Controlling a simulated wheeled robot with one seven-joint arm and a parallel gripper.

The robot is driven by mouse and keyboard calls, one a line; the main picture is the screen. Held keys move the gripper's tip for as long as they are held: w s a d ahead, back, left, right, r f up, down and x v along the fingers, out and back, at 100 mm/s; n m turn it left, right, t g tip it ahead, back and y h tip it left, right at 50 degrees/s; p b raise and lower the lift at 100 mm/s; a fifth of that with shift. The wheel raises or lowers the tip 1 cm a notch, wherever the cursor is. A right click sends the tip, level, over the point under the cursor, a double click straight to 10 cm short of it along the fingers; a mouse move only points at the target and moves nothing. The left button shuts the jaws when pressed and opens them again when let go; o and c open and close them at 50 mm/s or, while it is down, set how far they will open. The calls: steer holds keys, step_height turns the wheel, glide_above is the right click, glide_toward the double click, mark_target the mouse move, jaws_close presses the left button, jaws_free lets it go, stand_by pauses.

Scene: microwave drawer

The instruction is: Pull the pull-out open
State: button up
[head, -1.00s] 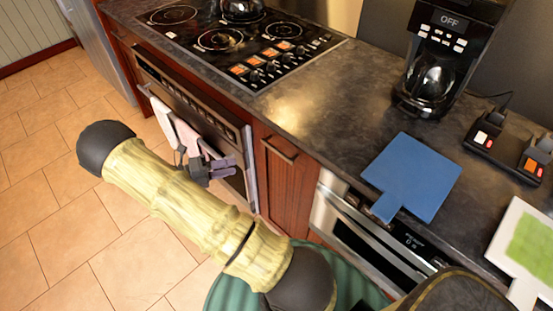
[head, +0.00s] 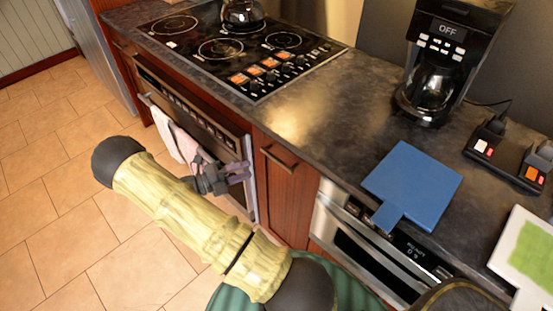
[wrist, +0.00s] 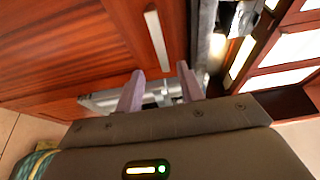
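A narrow red-brown wood front (head: 285,195) with a bar handle (head: 279,158) near its top stands between the oven and the built-in microwave; it looks closed. My gripper (head: 246,170) is in front of the oven's right edge, left of this front and apart from its handle. In the wrist view, the two purple fingers of my gripper (wrist: 161,88) are spread with nothing between them. Beyond them are a red-brown wood panel (wrist: 70,45) and a pale bar handle (wrist: 157,40).
The oven (head: 190,110) has towels (head: 180,140) hanging on its handle. A blue board (head: 415,185) lies on the dark counter (head: 335,110), its handle jutting over the front edge above the microwave. A coffee maker (head: 450,60) stands farther back. The tiled floor (head: 60,230) is clear.

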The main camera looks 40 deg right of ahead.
mark_target(275, 161)
steer(key=p+x, duration=0.1)
steer(key=x, duration=1)
steer(key=shift+s+d, duration=0.1)
steer(key=shift+d, duration=0.2)
steer(key=shift+f, duration=0.1)
jaws_close()
